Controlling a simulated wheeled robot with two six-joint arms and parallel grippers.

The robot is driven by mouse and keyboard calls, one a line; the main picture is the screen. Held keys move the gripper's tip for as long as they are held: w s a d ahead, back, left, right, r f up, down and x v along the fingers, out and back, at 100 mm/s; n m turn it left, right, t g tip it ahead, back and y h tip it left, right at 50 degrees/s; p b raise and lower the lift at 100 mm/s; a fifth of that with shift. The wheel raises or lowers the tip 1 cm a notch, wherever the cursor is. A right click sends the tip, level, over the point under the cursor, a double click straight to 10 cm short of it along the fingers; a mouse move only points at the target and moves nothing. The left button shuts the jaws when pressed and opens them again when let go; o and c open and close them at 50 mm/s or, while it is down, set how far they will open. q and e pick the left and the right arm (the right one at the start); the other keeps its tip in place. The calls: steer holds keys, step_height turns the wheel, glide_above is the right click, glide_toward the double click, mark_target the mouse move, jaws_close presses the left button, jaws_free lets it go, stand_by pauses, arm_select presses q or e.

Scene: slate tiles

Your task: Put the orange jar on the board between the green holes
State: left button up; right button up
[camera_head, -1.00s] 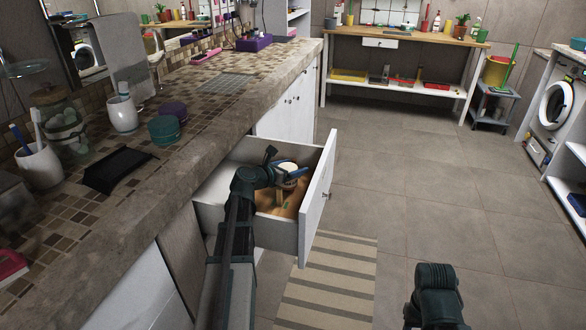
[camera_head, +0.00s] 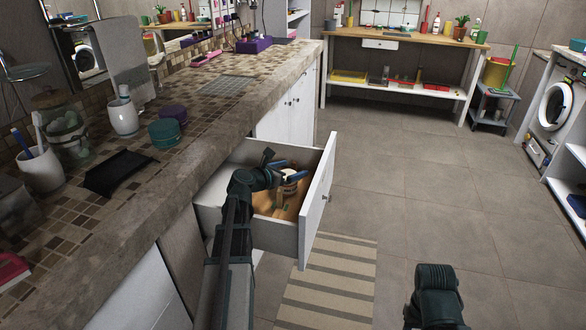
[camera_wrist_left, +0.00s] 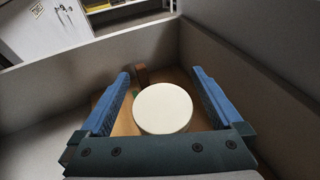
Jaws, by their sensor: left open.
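The jar (camera_head: 290,186), with a pale round lid and an orange-brown side, stands in the open drawer. Its cream lid (camera_wrist_left: 162,107) fills the middle of the left wrist view and hides most of its body. The wooden board (camera_head: 265,202) lies on the drawer floor, with a small green spot (camera_wrist_left: 136,94) just beyond the jar. Other holes are hidden or too small to tell. My left gripper (camera_head: 289,169) is over the drawer. Its blue fingers are open on either side of the jar, with gaps showing in the wrist view. My right gripper is out of view.
The drawer's front panel (camera_head: 318,196) and side walls enclose the jar closely. The tiled counter (camera_head: 196,118) runs above the drawer, with cups, jars and a black item. A striped rug (camera_head: 330,280) lies on the otherwise open floor.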

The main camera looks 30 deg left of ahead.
arm_select(q)
steer(key=p+v, duration=0.2)
steer(key=v, duration=0.9)
steer(key=shift+p, duration=0.4)
